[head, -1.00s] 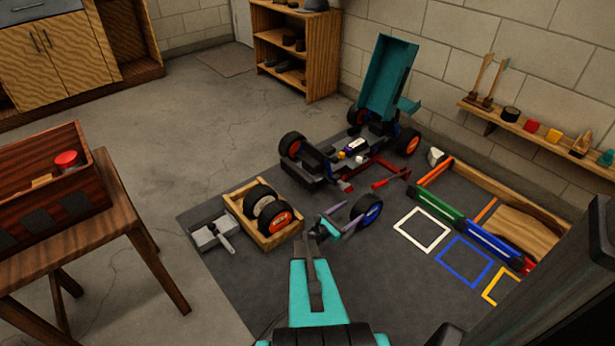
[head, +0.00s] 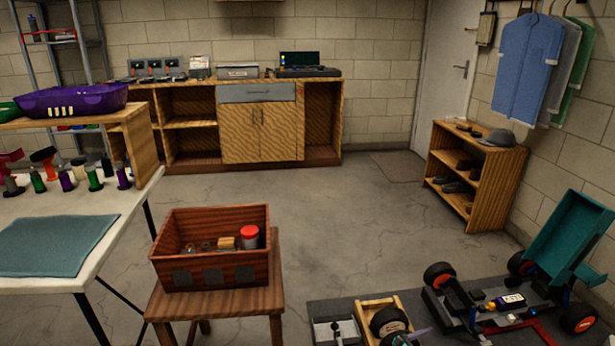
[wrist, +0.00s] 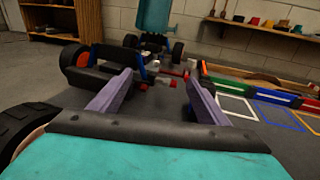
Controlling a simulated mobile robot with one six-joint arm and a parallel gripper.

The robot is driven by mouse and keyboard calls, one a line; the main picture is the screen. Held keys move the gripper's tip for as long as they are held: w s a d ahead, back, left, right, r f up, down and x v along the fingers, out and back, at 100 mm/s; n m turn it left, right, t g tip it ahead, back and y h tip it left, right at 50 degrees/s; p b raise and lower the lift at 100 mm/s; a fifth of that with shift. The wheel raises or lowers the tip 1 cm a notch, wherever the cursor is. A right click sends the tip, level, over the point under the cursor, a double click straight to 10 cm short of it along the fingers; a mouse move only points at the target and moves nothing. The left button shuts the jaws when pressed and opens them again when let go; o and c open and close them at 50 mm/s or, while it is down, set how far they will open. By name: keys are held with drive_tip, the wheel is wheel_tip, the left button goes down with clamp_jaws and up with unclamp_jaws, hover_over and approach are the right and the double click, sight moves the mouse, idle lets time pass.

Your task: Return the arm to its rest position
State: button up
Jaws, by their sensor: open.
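My gripper (wrist: 153,92) shows in the wrist view with its two purple fingers apart and nothing between them. It points over the dark mat toward the racecar. The racecar chassis (head: 487,308) sits at the lower right of the head view, with orange-hubbed black wheels and a raised teal body panel (head: 568,235). In the wrist view the chassis (wrist: 105,68) lies ahead and to the left of the fingers, apart from them. A loose wheel (wrist: 28,125) stands close at the left edge.
A wooden crate with wheels (head: 366,309) stands on the dark mat. A red-brown box (head: 212,245) sits on a small wooden table (head: 215,300). A shoe shelf (head: 470,175) stands at the right wall. Open concrete floor (head: 360,220) lies between. Coloured outlines (wrist: 238,107) mark the mat at right.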

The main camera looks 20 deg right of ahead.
drive_tip(key=a+r+m+y+p, duration=0.2)
drive_tip(key=a+r+p, duration=0.3)
drive_tip(key=a, duration=0.6)
drive_tip(key=a+r+m+y+p, duration=0.2)
drive_tip(key=a+r+y+p, duration=0.15)
drive_tip(key=a+p, duration=0.6)
drive_tip(key=s+a+r+m+g+y+p, duration=0.1)
drive_tip(key=s+a+m+y, duration=0.3)
drive_tip(key=a, duration=0.7)
drive_tip(key=s+a+r+m+g+y+p, duration=0.2)
drive_tip(key=s+a+m+y, duration=0.2)
drive_tip(key=s+a, duration=0.4)
drive_tip(key=s+a+r+m+g+y+p, duration=0.1)
drive_tip(key=s+a+m+y, duration=0.3)
drive_tip(key=a, duration=1.1)
drive_tip(key=s+m+g+p, duration=0.1)
drive_tip(key=s, duration=0.1)
drive_tip(key=shift+s+a+r+m, duration=0.15)
drive_tip(key=shift+s+r+m, duration=0.15)
drive_tip(key=shift+s+r, duration=0.1)
